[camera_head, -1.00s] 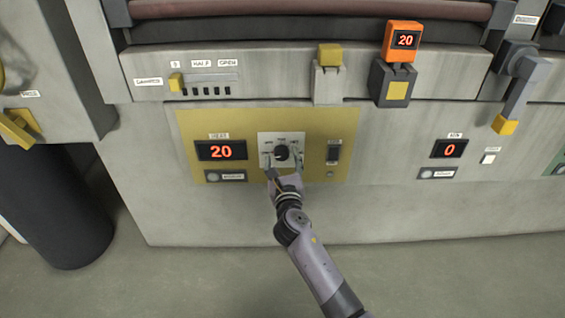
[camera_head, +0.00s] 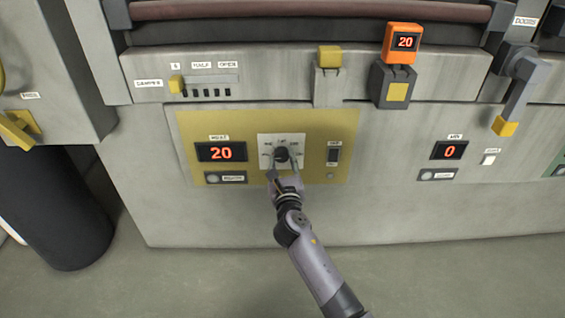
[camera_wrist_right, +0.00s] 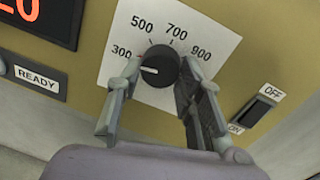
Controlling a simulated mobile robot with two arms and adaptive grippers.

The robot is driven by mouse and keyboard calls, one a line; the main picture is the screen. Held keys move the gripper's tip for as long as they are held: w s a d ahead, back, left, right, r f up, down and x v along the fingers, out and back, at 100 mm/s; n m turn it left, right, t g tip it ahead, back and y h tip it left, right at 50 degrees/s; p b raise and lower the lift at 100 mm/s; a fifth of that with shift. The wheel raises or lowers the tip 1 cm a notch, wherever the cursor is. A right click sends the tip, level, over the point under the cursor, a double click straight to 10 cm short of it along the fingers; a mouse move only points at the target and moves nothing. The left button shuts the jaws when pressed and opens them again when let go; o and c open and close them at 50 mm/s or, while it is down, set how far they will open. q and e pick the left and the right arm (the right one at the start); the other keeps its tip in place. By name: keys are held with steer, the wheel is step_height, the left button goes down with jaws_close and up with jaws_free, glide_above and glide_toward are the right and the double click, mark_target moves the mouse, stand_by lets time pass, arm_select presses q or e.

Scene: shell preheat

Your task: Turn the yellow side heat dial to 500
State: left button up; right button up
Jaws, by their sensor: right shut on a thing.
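The black heat dial (camera_head: 282,154) sits on a white scale plate in the yellow panel (camera_head: 345,125). In the right wrist view the dial (camera_wrist_right: 160,66) has a white pointer line aimed left, a little below the 300 label. The 500 label (camera_wrist_right: 142,26) is up and left of the dial, with 700 and 900 to the right. My right gripper (camera_head: 282,164) is shut on the dial, one finger on each side; it also shows in the right wrist view (camera_wrist_right: 161,78). The heat display (camera_head: 221,152) beside it reads 20. My left gripper is not in view.
An on/off switch (camera_head: 333,154) is right of the dial, and a READY lamp (camera_head: 212,178) is below the display. An orange display (camera_head: 404,42) above reads 20; another display (camera_head: 449,150) at right reads 0. A dark cylinder (camera_head: 55,215) stands at left.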

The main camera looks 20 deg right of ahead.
steer(key=shift+m, duration=0.6)
steer(key=m+b, duration=0.1)
steer(key=m, duration=0.2)
steer(key=shift+f+b, duration=0.15)
steer(key=shift+b, duration=0.15)
steer(key=m+b, duration=0.2)
steer(key=m, duration=0.3)
steer(key=shift+t, duration=0.3)
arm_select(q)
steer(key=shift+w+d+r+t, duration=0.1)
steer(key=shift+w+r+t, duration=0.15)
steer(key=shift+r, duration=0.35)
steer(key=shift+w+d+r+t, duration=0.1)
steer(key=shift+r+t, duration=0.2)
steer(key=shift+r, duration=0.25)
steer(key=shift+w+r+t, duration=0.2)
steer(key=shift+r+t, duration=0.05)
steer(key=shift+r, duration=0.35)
arm_select(e)
steer(key=shift+m+h, duration=0.3)
steer(key=shift+m, duration=0.2)
steer(key=o, duration=1.2)
steer(key=shift+c, duration=0.2)
